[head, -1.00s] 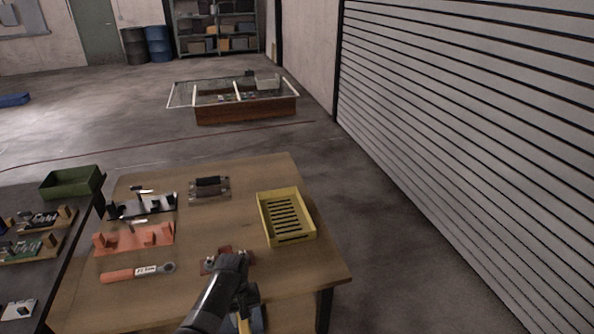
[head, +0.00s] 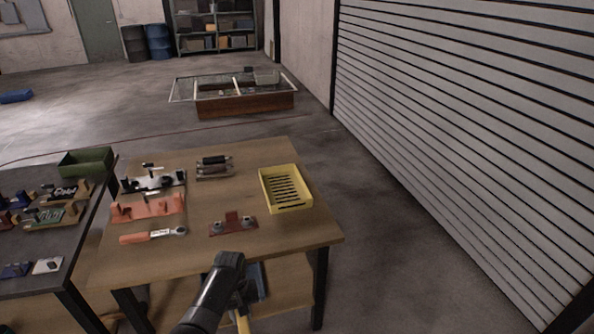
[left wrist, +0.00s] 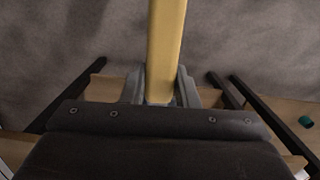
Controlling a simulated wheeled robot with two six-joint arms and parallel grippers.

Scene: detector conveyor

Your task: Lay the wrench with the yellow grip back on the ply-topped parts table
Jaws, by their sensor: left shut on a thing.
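My left gripper (head: 241,303) is in front of the ply-topped parts table's (head: 285,232) near edge, in the lower middle of the head view. It is shut on the wrench with the yellow grip (head: 243,323), whose yellow part shows only in a small piece below the gripper. In the left wrist view the yellow grip (left wrist: 166,45) stands out between the jaws (left wrist: 160,88), over grey floor. The wrench's metal head is not seen. My right gripper is not in view.
On the ply top are an orange-gripped wrench (head: 152,236), a red fixture (head: 232,226), an orange fixture (head: 148,208) and a yellow slotted tray (head: 287,207). Bare wood lies between them and along the near edge. A dark table (head: 45,281) with parts adjoins at left.

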